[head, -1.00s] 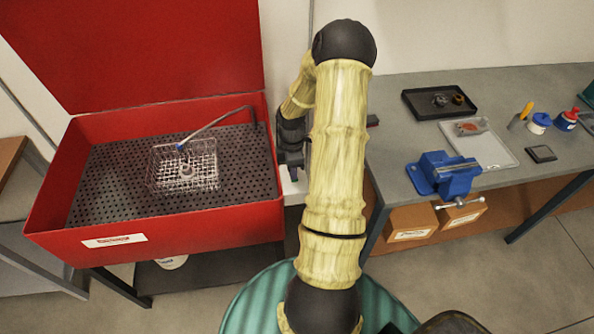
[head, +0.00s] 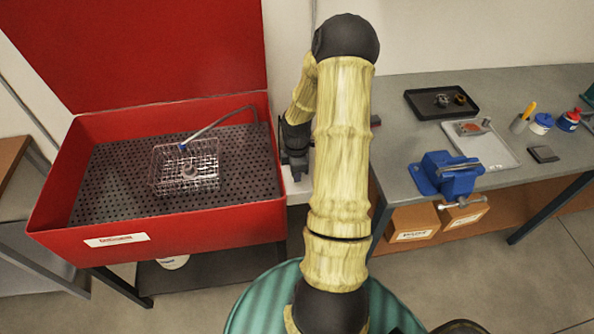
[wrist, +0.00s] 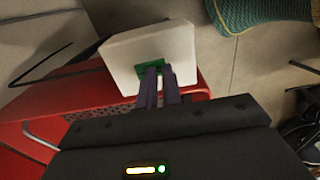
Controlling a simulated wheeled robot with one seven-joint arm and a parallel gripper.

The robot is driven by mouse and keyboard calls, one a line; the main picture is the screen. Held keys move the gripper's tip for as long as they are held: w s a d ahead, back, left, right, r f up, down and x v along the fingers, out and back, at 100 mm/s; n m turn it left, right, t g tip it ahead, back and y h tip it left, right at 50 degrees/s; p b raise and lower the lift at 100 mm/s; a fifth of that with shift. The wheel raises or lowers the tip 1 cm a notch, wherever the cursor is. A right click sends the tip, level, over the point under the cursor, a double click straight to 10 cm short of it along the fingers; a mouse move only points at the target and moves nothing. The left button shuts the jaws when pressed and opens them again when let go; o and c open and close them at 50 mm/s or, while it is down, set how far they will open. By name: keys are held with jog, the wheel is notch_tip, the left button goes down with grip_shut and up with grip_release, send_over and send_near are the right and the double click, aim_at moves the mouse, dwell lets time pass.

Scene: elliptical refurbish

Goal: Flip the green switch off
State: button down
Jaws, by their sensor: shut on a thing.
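The green switch (wrist: 149,75) sits on the face of a white box (wrist: 125,58) in the wrist view. My gripper (wrist: 160,68) has its two dark fingers close together, with the tips at the switch, and it is shut on it. The fingers cover part of the switch, so its exact position is hard to tell. In the head view the white box (head: 300,190) shows beside the red washer's right side, below my gripper (head: 296,172). The switch itself is hidden there.
The red parts washer (head: 180,225) stands at the left with its lid up and a wire basket (head: 188,165) inside. The grey workbench (head: 400,140) at the right holds a blue vise (head: 447,175), a black tray (head: 441,102) and a grey tray (head: 500,150).

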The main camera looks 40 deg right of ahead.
jog(key=shift+s+f, duration=0.6)
jog(key=shift+f, duration=0.05)
jog(key=shift+w+d+r+p, duration=0.1)
jog(key=shift+w+d+p, duration=0.15)
jog(key=shift+w+p, duration=0.3)
jog(key=shift+w+d+r+p, duration=0.1)
jog(key=shift+w+r+p, duration=0.15)
jog(key=shift+r+p, duration=0.5)
notch_tip(320, 180, up, 14)
jog(key=p, duration=0.1)
jog(key=shift+a+f, duration=0.2)
jog(key=shift+a, duration=0.05)
